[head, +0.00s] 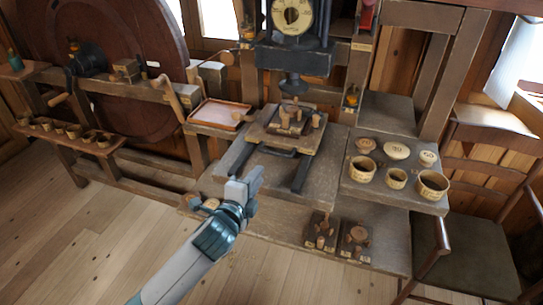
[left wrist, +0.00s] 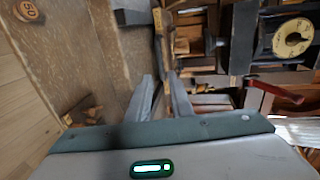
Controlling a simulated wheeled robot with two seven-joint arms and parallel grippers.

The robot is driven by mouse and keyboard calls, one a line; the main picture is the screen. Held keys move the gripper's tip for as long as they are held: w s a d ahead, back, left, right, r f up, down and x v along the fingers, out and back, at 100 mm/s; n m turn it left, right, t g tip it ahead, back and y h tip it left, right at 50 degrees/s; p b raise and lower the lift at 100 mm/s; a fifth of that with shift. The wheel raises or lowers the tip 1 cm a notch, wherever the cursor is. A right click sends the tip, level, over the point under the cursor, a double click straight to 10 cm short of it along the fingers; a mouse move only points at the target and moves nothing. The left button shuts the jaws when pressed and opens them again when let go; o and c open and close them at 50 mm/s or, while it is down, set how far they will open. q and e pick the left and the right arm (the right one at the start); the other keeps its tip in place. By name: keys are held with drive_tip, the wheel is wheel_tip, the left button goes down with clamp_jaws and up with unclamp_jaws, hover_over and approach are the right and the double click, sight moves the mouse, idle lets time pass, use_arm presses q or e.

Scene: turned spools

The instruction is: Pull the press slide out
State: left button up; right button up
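The press slide (head: 310,140) is a wooden plate on two dark rails under the press head (head: 294,82). Small wooden pieces stand on it, and a dark bar (head: 277,151) shows at its front edge. My left gripper (head: 255,178) is in front of the slide, near the front end of the left rail, apart from the slide in the head view. In the left wrist view the two fingers (left wrist: 160,78) stand apart with a gap between them. I see nothing clearly held. My right gripper is not in view.
A reddish tray (head: 220,114) lies left of the press. Round wooden cups and lids stand on the right shelf (head: 403,193). Two dark blocks with wooden pieces (head: 320,232) (head: 355,240) sit on the low board. A chair (head: 460,250) stands at right. Open floor (head: 110,240) lies at left.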

sight(273, 154)
use_arm(q)
drive_tip(key=p+x, duration=0.2)
drive_tip(key=x, duration=1.1)
drive_tip(key=shift+w+d, duration=0.1)
drive_tip(key=shift+w, duration=0.1)
drive_tip(key=shift+c, duration=0.4)
clamp_jaws()
